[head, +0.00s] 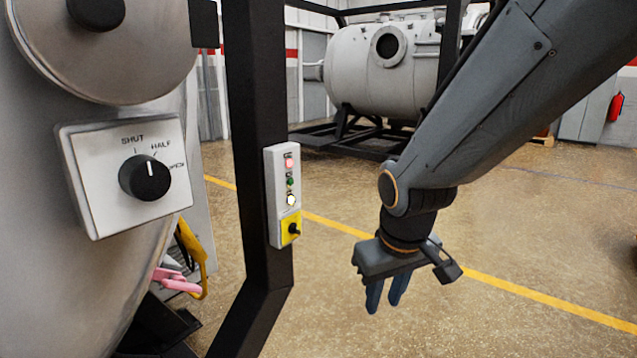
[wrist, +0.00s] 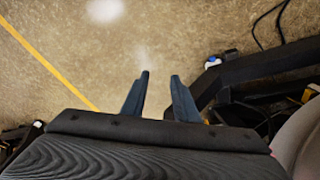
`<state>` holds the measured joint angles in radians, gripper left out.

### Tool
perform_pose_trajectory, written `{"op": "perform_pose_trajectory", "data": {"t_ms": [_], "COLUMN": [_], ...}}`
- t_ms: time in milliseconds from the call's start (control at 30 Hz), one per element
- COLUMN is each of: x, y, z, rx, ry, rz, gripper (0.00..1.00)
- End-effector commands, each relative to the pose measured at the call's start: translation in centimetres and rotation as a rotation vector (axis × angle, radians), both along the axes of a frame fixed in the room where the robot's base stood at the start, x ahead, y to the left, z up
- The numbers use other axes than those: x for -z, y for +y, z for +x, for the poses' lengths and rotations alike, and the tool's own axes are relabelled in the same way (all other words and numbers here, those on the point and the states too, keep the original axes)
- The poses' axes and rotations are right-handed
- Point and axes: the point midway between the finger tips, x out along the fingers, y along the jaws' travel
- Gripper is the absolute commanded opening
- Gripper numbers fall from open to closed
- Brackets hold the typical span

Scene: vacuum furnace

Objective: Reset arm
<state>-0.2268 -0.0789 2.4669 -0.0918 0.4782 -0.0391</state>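My gripper (head: 386,297) hangs at the end of my arm, right of centre in the head view, pointing down over the open floor. Its two blue-grey fingers also show in the wrist view (wrist: 159,95), standing apart with bare floor between them. It is open and holds nothing. It is clear of the dial panel (head: 128,176) and of the black post with its button box (head: 286,196).
The dial's white mark points near HALF. The button box has a red, a green and a white button and a yellow switch plate (head: 291,228). A large grey vessel (head: 385,75) stands behind. A yellow line (head: 520,290) crosses the floor. A red extinguisher (head: 616,106) hangs far right.

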Motion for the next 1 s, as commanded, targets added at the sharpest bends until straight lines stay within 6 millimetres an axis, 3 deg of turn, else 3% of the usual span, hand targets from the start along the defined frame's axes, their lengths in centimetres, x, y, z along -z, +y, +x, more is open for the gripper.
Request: {"op": "perform_pose_trajectory", "data": {"t_ms": [100,400,833,1000], "x": [-0.4,-1.4,-4.2,-6.0], "y": [0.3,0.9,-1.2,-2.8], "z": [-4.0,-12.3,-12.1,-12.0], "rx": [0.042,0.111,0.184,0.231], "ry": [0.089,0.280,0.284,0.284], "rz": [0.016,0.054,0.045,0.041], "gripper": [0.27,0.27,0.27,0.27]}}
